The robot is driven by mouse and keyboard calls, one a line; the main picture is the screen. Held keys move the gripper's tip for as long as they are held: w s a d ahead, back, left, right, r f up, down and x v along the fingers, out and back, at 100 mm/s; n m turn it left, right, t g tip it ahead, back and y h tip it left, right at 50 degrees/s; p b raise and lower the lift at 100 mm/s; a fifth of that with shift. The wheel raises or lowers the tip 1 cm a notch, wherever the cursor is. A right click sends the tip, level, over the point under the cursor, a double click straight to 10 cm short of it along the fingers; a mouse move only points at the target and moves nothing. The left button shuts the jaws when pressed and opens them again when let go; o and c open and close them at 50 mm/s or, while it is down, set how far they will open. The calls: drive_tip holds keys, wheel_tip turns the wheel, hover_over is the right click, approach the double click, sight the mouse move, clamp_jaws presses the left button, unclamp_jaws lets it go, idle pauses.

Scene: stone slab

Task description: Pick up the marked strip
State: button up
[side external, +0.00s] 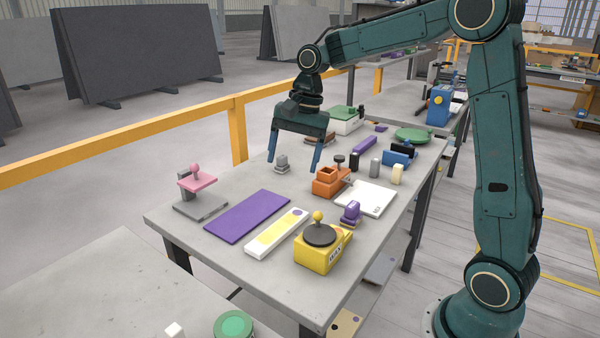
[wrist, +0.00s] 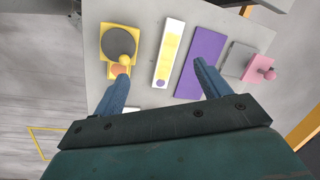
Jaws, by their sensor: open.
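The marked strip (side external: 276,233) is a long white bar with yellow patches on top and a purple dot near one end. It lies flat on the grey table, between a purple plate and a yellow block with a black disc. In the wrist view the strip (wrist: 168,55) lies beyond my fingertips, its dotted end nearest me. My gripper (side external: 293,167) is open and empty, pointing down above the table, well apart from the strip and farther back. In the wrist view my gripper's (wrist: 161,70) two blue fingers are spread wide to either side of the strip's line.
The purple plate (side external: 247,216) lies left of the strip, and the yellow block (side external: 322,251) stands close on its right. A pink-topped stand (side external: 199,182) is at the left edge. An orange box (side external: 328,184), a white plate (side external: 365,198) and a small grey piece (side external: 282,164) lie farther back.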

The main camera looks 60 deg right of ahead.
drive_tip(key=w+d+f+m+g+y, duration=0.1)
drive_tip(key=w+d+f+m, duration=0.4)
drive_tip(key=f, duration=0.5)
drive_tip(key=shift+w+d, duration=0.95)
drive_tip(key=shift+w, duration=0.05)
drive_tip(key=shift+f, duration=0.2)
hover_over(279, 228)
drive_tip(key=d, duration=0.2)
drive_tip(key=shift+d+f+x, duration=0.1)
drive_tip(key=shift+d+x, duration=0.2)
drive_tip(key=shift+x, duration=1)
drive_tip(key=shift+d+f+x, duration=0.1)
drive_tip(key=shift+d+x, duration=0.15)
drive_tip(key=shift+x, duration=1.1)
drive_tip(key=shift+d+x, duration=0.3)
drive_tip(key=shift+x, duration=1)
drive_tip(key=shift+s, duration=0.2)
drive_tip(key=shift+x, duration=2.6)
drive_tip(key=c, duration=1.4)
